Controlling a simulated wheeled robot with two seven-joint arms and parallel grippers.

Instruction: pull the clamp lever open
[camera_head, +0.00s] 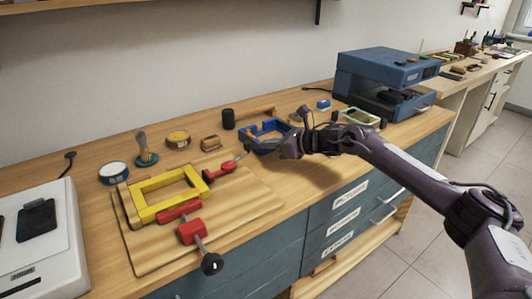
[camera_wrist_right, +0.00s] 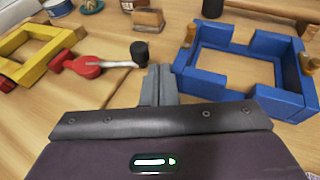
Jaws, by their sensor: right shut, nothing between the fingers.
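A red clamp (camera_head: 223,168) with a thin grey lever and a dark knob (camera_head: 245,149) sits at the far right corner of a yellow frame (camera_head: 150,211) on a wooden board (camera_head: 245,207). The right wrist view also shows this clamp (camera_wrist_right: 80,66), its lever (camera_wrist_right: 115,64) and its black knob (camera_wrist_right: 139,51). A second red clamp (camera_head: 191,230) with a black knob (camera_head: 212,264) stands at the frame's near side. My right gripper (camera_head: 284,148) is shut and empty; its fingertips (camera_wrist_right: 160,74) are just right of the far clamp's knob. I cannot tell whether they touch it.
A blue frame (camera_wrist_right: 205,82) lies close to the right of my right gripper. A brush (camera_head: 146,152), tins (camera_head: 113,173) and a small wooden block (camera_head: 210,143) stand behind the board. A blue machine (camera_head: 385,70) is at the back right. The board's right part is clear.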

